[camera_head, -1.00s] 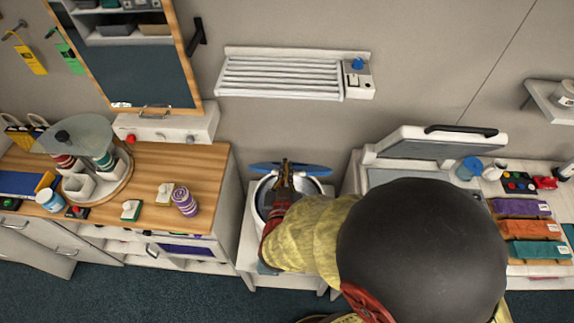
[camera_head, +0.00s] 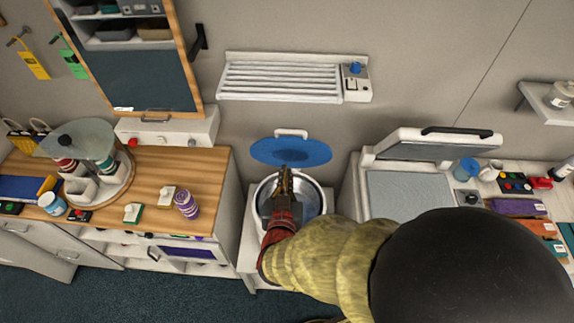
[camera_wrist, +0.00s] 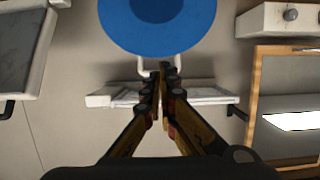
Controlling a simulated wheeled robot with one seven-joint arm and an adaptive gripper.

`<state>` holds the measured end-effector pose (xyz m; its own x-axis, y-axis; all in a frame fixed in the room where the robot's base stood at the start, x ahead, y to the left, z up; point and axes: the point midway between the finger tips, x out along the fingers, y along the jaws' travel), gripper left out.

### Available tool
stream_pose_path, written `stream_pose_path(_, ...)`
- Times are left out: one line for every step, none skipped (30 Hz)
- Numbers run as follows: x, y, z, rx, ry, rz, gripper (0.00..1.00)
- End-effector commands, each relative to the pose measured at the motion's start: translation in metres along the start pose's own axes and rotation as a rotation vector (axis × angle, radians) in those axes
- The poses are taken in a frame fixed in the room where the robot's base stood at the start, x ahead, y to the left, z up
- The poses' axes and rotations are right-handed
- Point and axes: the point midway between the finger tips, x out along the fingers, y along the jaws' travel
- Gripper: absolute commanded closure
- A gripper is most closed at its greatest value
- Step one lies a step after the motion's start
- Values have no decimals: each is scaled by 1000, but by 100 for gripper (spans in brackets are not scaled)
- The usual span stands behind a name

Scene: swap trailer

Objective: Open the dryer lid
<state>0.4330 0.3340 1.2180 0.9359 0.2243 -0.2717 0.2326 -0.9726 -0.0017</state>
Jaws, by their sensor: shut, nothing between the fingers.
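The dryer (camera_head: 316,200) is a white unit with a round metal drum, low in the middle of the head view. Its round blue lid (camera_head: 310,152) stands raised at the back of the drum, its flat face towards the head camera and its white handle (camera_head: 291,133) at the top. The drum mouth is uncovered, partly hidden by my arm. My gripper (camera_head: 285,170) is shut and empty, over the drum in front of the lid. In the wrist view, the lid (camera_wrist: 158,25) and handle lie just beyond my fingertips (camera_wrist: 163,70); I cannot tell whether they touch.
A wooden counter (camera_head: 160,160) with bottles and a carousel stands left. A unit with a raised lid (camera_head: 435,145) and black handle stands close on the right. A slatted rack (camera_head: 280,80) is on the wall above. Open floor lies in front.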

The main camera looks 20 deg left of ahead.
Motion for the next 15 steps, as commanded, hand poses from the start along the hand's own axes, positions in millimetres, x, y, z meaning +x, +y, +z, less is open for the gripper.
stream_pose_path(-9,-1,3,-2,-1,-5,100)
stream_pose_path(-13,-1,4,-1,-1,-4,100)
stream_pose_path(-18,-1,5,-1,-1,-4,100)
stream_pose_path(-21,-1,6,-1,-1,-4,100)
stream_pose_path(-24,-1,6,-1,0,-3,100)
stream_pose_path(-27,-1,7,-1,0,-2,100)
stream_pose_path(-29,-1,8,-1,0,-2,100)
stream_pose_path(-31,-1,8,-1,0,-2,100)
stream_pose_path(-32,0,9,-1,0,-1,100)
stream_pose_path(-33,0,9,-1,-1,-1,100)
stream_pose_path(-34,0,10,-1,-1,0,100)
stream_pose_path(-34,0,10,-1,-1,0,100)
stream_pose_path(-35,0,10,-1,-1,1,100)
stream_pose_path(-35,1,10,-1,-1,1,100)
stream_pose_path(-35,1,10,-1,-1,1,100)
